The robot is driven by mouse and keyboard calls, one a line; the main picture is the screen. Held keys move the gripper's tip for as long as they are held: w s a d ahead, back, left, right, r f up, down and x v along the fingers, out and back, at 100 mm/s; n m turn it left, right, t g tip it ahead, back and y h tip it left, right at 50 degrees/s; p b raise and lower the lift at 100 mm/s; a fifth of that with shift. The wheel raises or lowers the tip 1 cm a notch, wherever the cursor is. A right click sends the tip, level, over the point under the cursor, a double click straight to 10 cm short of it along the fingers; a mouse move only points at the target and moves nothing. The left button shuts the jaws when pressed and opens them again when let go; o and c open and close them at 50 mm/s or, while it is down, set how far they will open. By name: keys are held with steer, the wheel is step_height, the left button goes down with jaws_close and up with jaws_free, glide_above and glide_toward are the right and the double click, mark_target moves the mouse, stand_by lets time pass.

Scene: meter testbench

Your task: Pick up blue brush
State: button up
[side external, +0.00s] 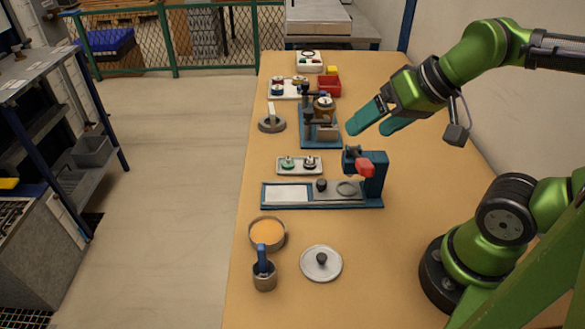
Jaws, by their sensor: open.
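A blue brush (262,257) stands upright in a small grey-brown cup (264,277) at the near left of the table, with its blue handle sticking up. Its lower end is hidden inside the cup. My gripper (368,122) has teal fingers pointing left. It is open and empty, held above the table near the blue stand with the red part, well behind and to the right of the brush.
A round dish with orange contents (267,233) stands just behind the cup. A grey lid with a dark knob (321,263) lies to its right. A blue-based fixture (372,187) stands mid-table. Trays and a red bin (329,86) are further back.

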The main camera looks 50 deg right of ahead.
steer(key=c, duration=0.6)
steer(key=shift+w+a+f+n+g, duration=0.6)
steer(key=shift+a+g, duration=0.2)
steer(key=shift+a, duration=0.6)
steer(key=m+g+h, duration=0.1)
steer(key=m+g, duration=0.5)
steer(key=g, duration=0.1)
glide_toward(261, 246)
steer(key=shift+s+a+f, duration=0.15)
steer(key=shift+s+f, duration=0.05)
steer(key=shift+f, duration=1.85)
steer(key=shift+s+a+f, duration=0.15)
steer(key=shift+s+f, duration=0.05)
steer(key=shift+f, duration=1.8)
steer(key=shift+s+a+f, duration=0.2)
steer(key=shift+f, duration=1.85)
